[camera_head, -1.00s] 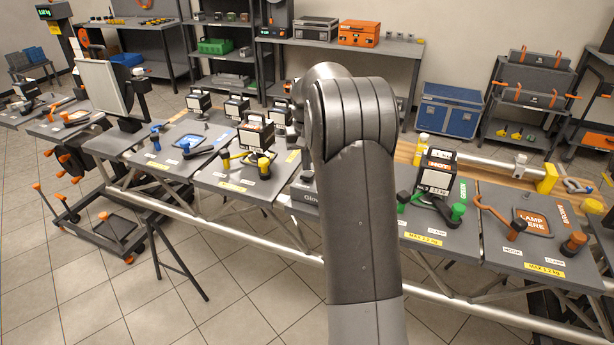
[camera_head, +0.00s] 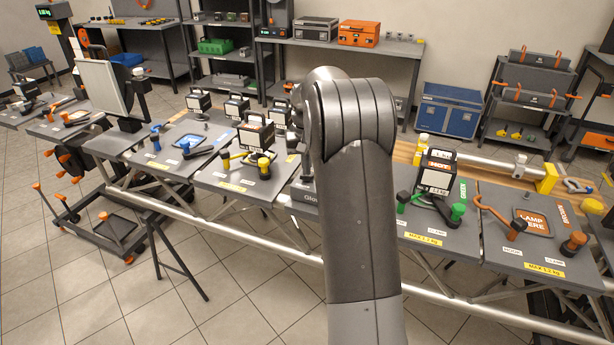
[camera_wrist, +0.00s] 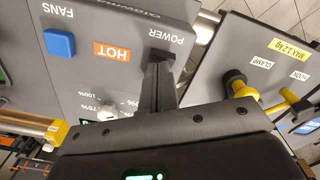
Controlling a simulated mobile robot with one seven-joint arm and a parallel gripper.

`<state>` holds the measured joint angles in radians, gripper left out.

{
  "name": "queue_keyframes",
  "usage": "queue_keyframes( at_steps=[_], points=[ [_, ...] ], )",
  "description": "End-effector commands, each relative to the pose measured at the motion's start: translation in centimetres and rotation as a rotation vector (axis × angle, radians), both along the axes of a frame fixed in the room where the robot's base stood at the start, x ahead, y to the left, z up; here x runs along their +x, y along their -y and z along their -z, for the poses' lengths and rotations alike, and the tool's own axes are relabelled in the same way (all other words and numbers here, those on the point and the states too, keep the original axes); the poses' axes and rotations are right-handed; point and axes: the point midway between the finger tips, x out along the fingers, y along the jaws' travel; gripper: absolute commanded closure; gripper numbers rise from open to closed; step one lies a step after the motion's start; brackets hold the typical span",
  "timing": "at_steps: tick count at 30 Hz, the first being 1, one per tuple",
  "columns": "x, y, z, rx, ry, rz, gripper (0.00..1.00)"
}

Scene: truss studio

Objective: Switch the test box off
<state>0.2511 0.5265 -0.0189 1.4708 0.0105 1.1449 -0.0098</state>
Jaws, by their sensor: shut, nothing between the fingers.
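The test box is a grey panel (camera_wrist: 95,25) filling the upper left of the wrist view. It carries a POWER label, an orange HOT label (camera_wrist: 111,52), a blue FANS button (camera_wrist: 60,43) and a white knob (camera_wrist: 106,114) with percent marks. My gripper (camera_wrist: 161,58) is shut and empty, its dark fingertips right beside the POWER label. The fingers cover the spot by the label, so the power switch and its position cannot be made out. In the head view my arm hides most of the box; only a strip of grey panel with lettering (camera_head: 306,197) shows.
A neighbouring grey panel (camera_wrist: 225,60) with yellow-and-black clamp parts (camera_wrist: 240,88) lies to the right in the wrist view. Several lamps stand left.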

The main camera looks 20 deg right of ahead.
Motion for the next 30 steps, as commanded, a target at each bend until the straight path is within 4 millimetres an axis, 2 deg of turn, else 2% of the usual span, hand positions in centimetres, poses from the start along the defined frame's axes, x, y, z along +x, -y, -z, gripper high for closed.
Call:
queue_keyframes(
  at_steps=[19, 30],
  points=[
    [0.0, 0.0, 0.9, 0.000, 0.000, 0.000, 1.00],
    [0.0, 0.0, -1.8, -0.001, 0.002, 0.000, 1.00]
  ],
)
